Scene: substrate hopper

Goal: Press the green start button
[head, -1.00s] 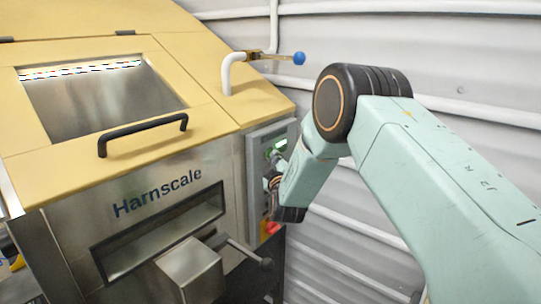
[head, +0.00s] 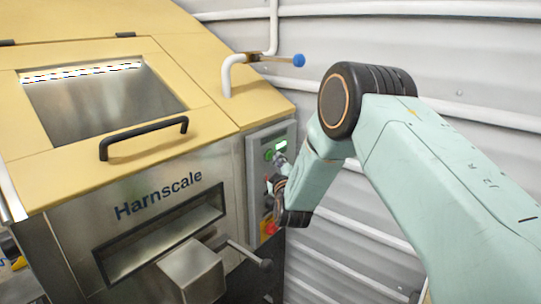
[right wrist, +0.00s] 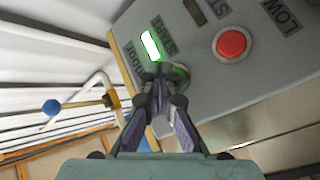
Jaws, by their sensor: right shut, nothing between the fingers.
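A lit green-white strip (right wrist: 150,45) sits beside the START label. In the head view a green spot of the button (head: 268,155) shows on the grey control panel (head: 254,160). My right gripper (right wrist: 161,92) is shut and empty, its tips right in front of the panel by the button. I cannot tell whether they touch it. In the head view the right gripper (head: 277,172) is largely hidden by its own wrist. My left gripper is not in view.
A red button (right wrist: 232,44) stands close to the start button. The yellow-topped Harnscale hopper (head: 215,130) fills the left. A lever with a blue knob (head: 298,60) and a white pipe are above the panel. A corrugated wall (head: 460,60) is behind.

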